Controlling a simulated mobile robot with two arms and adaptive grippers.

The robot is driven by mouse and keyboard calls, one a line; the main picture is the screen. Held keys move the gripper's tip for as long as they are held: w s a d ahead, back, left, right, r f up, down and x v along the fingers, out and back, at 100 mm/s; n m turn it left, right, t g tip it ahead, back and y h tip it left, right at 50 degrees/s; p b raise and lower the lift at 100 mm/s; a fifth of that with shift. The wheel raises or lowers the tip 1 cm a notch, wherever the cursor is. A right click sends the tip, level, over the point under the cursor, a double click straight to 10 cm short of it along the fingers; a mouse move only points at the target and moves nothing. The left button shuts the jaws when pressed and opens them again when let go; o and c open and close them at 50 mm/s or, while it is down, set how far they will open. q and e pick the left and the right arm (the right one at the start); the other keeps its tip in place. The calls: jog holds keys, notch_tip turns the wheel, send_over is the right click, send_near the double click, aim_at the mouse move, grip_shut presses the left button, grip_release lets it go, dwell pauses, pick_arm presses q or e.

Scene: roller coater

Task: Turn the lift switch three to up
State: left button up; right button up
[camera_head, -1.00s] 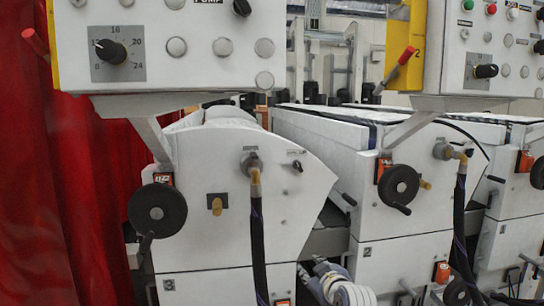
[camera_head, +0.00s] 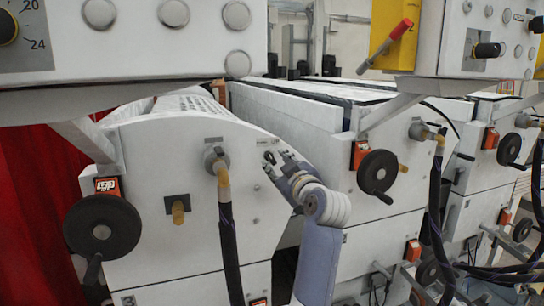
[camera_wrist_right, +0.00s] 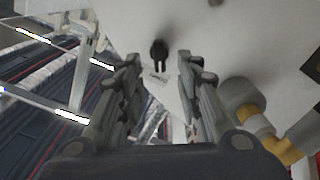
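A small black switch (camera_head: 268,157) sits on the upper right of the white side panel of the nearest machine. A small label is by it, too small to read. My right gripper (camera_head: 279,163) is just to the lower right of the switch in the head view. In the right wrist view the black switch (camera_wrist_right: 160,50) shows ahead, between the lines of the two open fingers of my right gripper (camera_wrist_right: 157,60). The fingers look empty, and I cannot tell whether they touch the switch. My left gripper is not in view.
A brass fitting with a black hose (camera_head: 224,190) is left of the switch; the fitting (camera_wrist_right: 270,130) is close to my right finger in the wrist view. A black handwheel (camera_head: 102,226) is further left. A second machine (camera_head: 385,210) stands to the right. Control boxes (camera_head: 130,45) hang above.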

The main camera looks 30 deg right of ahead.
aim_at(272, 158)
jog(key=p+x, duration=0.1)
jog(key=x, duration=0.3)
jog(key=shift+w+d, duration=0.1)
jog(key=shift+w, duration=0.35)
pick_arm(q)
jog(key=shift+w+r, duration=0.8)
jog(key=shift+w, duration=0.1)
pick_arm(e)
grip_shut()
